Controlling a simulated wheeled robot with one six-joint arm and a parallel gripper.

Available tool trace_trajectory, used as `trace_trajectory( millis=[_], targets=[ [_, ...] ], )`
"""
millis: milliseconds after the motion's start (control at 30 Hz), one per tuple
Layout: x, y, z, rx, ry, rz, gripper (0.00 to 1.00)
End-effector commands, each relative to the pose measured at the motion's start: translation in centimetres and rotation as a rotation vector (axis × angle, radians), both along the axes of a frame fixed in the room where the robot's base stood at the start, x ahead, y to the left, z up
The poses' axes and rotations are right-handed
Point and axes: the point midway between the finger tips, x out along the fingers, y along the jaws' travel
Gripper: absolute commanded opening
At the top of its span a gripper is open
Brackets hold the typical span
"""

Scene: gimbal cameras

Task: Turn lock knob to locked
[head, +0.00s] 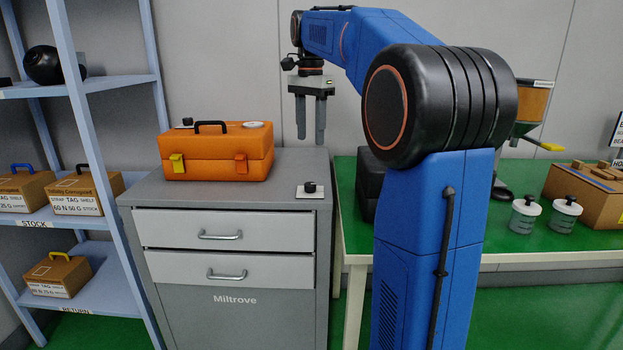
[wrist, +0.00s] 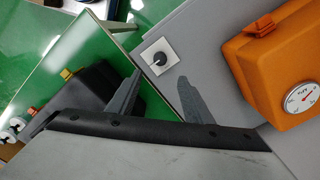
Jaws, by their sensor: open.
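The lock knob (head: 310,187) is a small black knob on a white square plate (head: 310,194). It sits on the grey cabinet top near the right front corner. In the wrist view the knob (wrist: 159,58) shows on its plate beyond the fingertips, with a pale mark on it. My gripper (head: 310,140) points down above the cabinet top, near the knob and apart from it. In the wrist view my gripper (wrist: 160,80) has its two grey fingers spread, with nothing between them. Whether the knob stands at locked cannot be read.
An orange case (head: 217,152) with a black handle and a gauge stands left of the knob on the grey cabinet (head: 150,186). A green table (head: 347,215) with a black case (head: 368,185) is to the right. Blue shelves (head: 110,85) stand at the left.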

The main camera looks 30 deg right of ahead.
Motion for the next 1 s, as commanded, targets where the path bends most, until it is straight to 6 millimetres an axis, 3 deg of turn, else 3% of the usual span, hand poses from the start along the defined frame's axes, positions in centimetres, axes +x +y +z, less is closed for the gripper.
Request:
trace_trajectory(
  millis=[600, 800, 1000],
  targets=[
    [-0.1, 0.0, -10.9, 0.001, 0.002, 0.001, 0.46],
    [0.0, 0.0, -13.1, 0.000, 0.001, 0.001, 0.46],
    [0.0, 0.0, -13.9, 0.000, -0.001, 0.001, 0.46]
  ],
)
